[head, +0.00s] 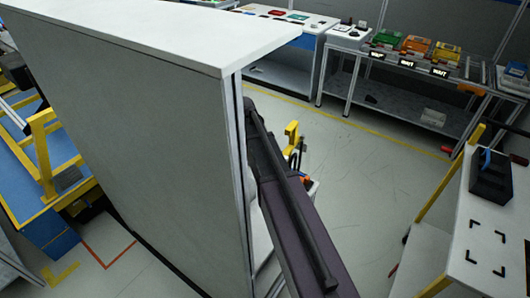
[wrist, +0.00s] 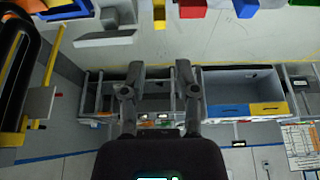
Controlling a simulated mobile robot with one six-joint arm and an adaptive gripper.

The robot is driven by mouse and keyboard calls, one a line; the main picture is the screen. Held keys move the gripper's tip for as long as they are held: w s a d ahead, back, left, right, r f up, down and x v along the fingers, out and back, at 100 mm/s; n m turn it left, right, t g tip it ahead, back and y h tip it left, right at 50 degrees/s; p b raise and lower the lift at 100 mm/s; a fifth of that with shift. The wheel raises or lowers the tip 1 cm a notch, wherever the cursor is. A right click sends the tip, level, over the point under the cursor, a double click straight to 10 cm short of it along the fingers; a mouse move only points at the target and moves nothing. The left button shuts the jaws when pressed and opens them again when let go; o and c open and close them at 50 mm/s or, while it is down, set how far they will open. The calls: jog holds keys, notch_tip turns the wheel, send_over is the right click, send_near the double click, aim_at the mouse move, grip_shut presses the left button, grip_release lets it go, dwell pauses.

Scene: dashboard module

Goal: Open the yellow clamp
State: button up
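My gripper (wrist: 160,72) shows in the wrist view with its two fingers apart and nothing between them. In the head view my gripper cannot be made out. No yellow clamp can be identified for sure. In the head view a yellow upright frame (head: 43,150) stands on a blue-topped workbench (head: 18,150) at the left. A small yellow piece (head: 291,133) shows just right of the tall white panel; I cannot tell whether it is a clamp. The wrist view has a yellow bar (wrist: 53,57) at the left, far from the fingers.
A tall white cabinet or panel (head: 150,120) fills the head view's left middle and hides much behind it. A white table (head: 485,235) with a black holder stands at right. A rack with coloured bins (head: 415,45) stands at the back. The grey floor (head: 375,160) between is open.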

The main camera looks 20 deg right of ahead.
jog(key=shift+b+x, duration=4.7)
jog(key=shift+x, duration=0.7)
grip_shut()
